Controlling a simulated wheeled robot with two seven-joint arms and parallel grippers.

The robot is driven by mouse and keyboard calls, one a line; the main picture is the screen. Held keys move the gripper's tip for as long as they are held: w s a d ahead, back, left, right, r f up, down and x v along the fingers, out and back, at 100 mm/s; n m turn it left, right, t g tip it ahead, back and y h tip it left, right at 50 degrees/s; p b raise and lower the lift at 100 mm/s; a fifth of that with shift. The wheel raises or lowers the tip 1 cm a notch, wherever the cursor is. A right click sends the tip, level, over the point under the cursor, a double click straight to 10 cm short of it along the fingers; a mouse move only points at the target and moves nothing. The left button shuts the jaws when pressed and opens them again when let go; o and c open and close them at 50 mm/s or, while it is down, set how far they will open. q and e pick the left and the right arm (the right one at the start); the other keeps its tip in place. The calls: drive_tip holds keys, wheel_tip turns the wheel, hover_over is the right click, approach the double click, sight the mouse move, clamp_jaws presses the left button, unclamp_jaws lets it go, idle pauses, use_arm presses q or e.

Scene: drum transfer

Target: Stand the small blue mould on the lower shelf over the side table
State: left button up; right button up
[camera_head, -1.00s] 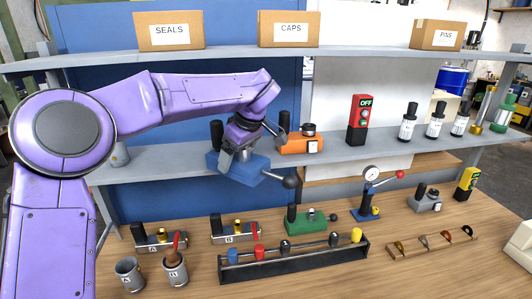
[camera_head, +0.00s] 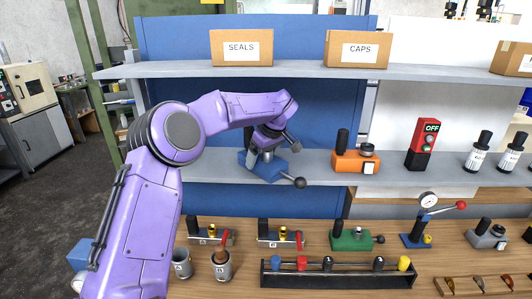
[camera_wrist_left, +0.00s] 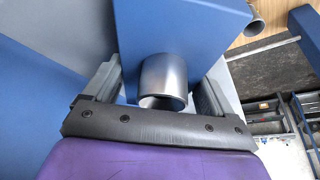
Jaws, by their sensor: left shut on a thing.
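The small blue mould (camera_head: 262,166) is at the lower shelf (camera_head: 210,172), left of the orange mould (camera_head: 350,163). Its dark ball knob points toward the shelf's front edge. My left gripper (camera_head: 264,147) is shut on it from above. In the left wrist view, my left gripper (camera_wrist_left: 162,88) has its fingers on either side of the mould's grey metal cylinder (camera_wrist_left: 163,78), with the blue body (camera_wrist_left: 180,25) beyond. The gripper hides part of the mould, and I cannot tell whether its base touches the shelf. My right gripper is out of view.
A red and black OFF box (camera_head: 424,145) and bottles stand further right on the lower shelf. Boxes sit on the upper shelf (camera_head: 180,70). The table below holds a green mould (camera_head: 350,240), a rack (camera_head: 335,275) and two cups (camera_head: 220,265). The shelf's left end looks clear.

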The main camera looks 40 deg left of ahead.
sight(270, 157)
use_arm(q)
drive_tip(key=shift+s+d+r, duration=0.15)
drive_tip(key=shift+s+d, duration=0.05)
drive_tip(key=shift+s, duration=0.05)
drive_tip(key=o, duration=1.7)
drive_tip(key=shift+a+f, duration=0.1)
drive_tip(key=shift+f, duration=0.2)
drive_tip(key=shift+o, duration=0.2)
drive_tip(key=shift+b+v, duration=0.35)
drive_tip(key=shift+v, duration=1.3)
drive_tip(key=d+b, duration=0.2)
drive_tip(key=shift+s+d+f, duration=0.1)
drive_tip(key=shift+d+f, duration=0.2)
drive_tip(key=shift+f, duration=0.1)
drive_tip(key=d, duration=0.2)
drive_tip(key=d+b, duration=0.1)
drive_tip(key=d, duration=0.2)
drive_tip(key=d+b, duration=0.1)
drive_tip(key=d, duration=0.2)
drive_tip(key=shift+s+d+r, duration=0.25)
drive_tip(key=shift+s+r, duration=0.05)
drive_tip(key=shift+s, duration=0.05)
drive_tip(key=shift+d+r+b, duration=0.1)
drive_tip(key=shift+d+b, duration=0.25)
drive_tip(key=shift+d, duration=0.1)
